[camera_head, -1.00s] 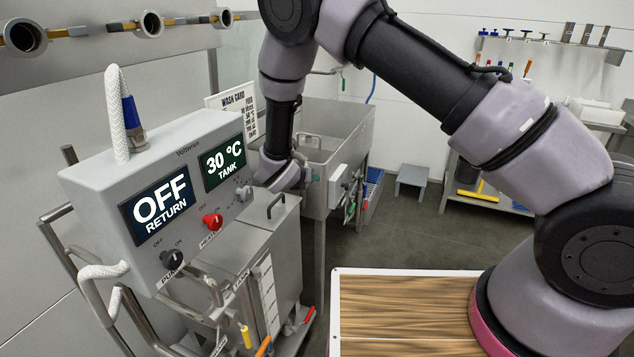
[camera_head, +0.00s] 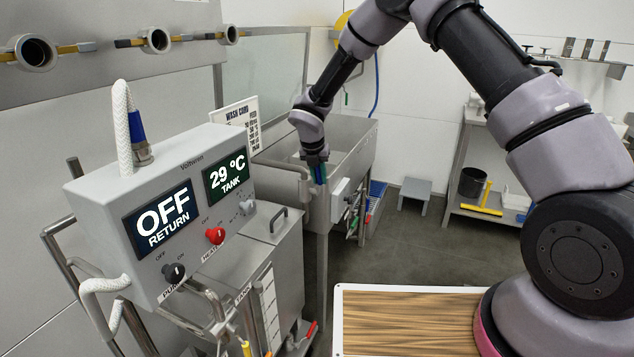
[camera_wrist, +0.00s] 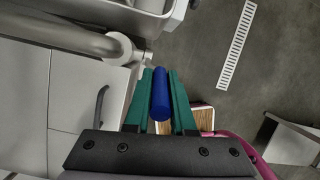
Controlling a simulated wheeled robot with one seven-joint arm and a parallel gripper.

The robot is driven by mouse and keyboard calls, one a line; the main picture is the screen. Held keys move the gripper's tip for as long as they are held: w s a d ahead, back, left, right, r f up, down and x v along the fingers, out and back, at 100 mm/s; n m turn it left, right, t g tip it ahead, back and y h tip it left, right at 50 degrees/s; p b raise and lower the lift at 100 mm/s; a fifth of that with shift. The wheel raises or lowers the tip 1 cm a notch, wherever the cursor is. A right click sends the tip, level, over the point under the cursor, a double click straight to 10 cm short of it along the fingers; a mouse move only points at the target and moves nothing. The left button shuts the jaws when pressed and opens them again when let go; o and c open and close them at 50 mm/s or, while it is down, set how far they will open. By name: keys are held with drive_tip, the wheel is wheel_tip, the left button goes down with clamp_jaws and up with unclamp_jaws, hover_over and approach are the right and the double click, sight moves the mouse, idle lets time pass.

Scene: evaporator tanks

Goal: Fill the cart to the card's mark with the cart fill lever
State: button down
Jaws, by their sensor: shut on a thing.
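My gripper (camera_head: 318,174) is by the near left end of the steel sink, above and behind the lidded steel tank. In the wrist view its green fingers (camera_wrist: 160,76) are shut on a blue cylindrical handle (camera_wrist: 160,98). I cannot tell whether this is the cart fill lever. A pale pipe end (camera_wrist: 118,48) lies just left of the fingertips. The lidded steel tank (camera_head: 262,254), possibly the cart, has a pale marked scale (camera_head: 269,300) on its front; its level is unreadable. The wash card (camera_head: 238,121) stands behind the control box, its small print unreadable.
The control box (camera_head: 180,160) reads OFF RETURN and 29 °C TANK, with black and red knobs below. The sink (camera_head: 345,140) stands behind my gripper. A wood-topped table (camera_head: 405,320) is at front right. Grey floor and a low stool (camera_head: 415,190) lie beyond.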

drive_tip(key=shift+w+d+r+g+y, duration=0.1)
drive_tip(key=shift+w+d+g+y, duration=0.05)
drive_tip(key=shift+w+g, duration=0.25)
drive_tip(key=shift+w+d+r+g+y, duration=0.15)
drive_tip(key=shift+w+g, duration=0.1)
drive_tip(key=shift+g, duration=0.25)
drive_tip(key=c, duration=0.8)
unclamp_jaws()
drive_tip(key=shift+o, duration=0.2)
drive_tip(key=shift+a+f, duration=0.1)
drive_tip(key=r, duration=0.3)
drive_tip(key=s+r, duration=0.1)
drive_tip(key=r, duration=0.6)
drive_tip(key=shift+s+a+r, duration=0.25)
drive_tip(key=shift+s+r, duration=0.05)
drive_tip(key=shift+r, duration=0.05)
